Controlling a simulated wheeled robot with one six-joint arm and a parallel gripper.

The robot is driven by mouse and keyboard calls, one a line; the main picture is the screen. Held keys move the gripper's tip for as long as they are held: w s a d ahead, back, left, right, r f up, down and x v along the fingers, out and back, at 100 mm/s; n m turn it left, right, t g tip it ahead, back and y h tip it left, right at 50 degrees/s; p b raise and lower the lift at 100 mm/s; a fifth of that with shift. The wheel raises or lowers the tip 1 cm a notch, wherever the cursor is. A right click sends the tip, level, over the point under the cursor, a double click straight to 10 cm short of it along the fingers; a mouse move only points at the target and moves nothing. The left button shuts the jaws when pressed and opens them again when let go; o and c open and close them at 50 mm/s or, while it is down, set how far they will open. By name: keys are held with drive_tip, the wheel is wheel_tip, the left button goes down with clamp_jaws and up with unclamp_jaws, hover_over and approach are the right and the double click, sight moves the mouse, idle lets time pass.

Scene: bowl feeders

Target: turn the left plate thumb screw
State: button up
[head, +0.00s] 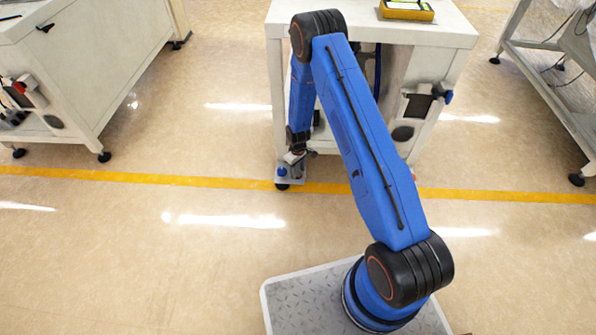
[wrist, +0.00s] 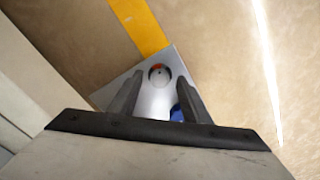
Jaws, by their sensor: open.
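A small grey metal plate (head: 291,181) sits low at the front left leg of the white machine table. A blue knob (head: 282,172), which looks like the left plate thumb screw, is on it. My gripper (head: 294,157) is just above the plate, pointing down. In the wrist view the plate (wrist: 152,99) lies beyond my open, empty fingers (wrist: 160,82). The blue knob (wrist: 177,113) is partly hidden by the right finger. I cannot tell contact.
The white table (head: 450,28) stands close behind my arm, with a yellow device (head: 407,9) on top. A dark and blue fitting (head: 418,104) is on its right side. Other benches stand left (head: 75,65) and right (head: 545,85). A yellow floor line (head: 150,180) crosses clear floor.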

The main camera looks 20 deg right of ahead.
sight(298, 173)
drive_tip(key=c, duration=1)
drive_tip(key=shift+n, duration=2.3)
drive_tip(key=shift+c, duration=0.2)
drive_tip(key=o, duration=1)
drive_tip(key=shift+o, duration=0.2)
wheel_tip(298, 173, up, 17)
drive_tip(key=shift+r, duration=0.2)
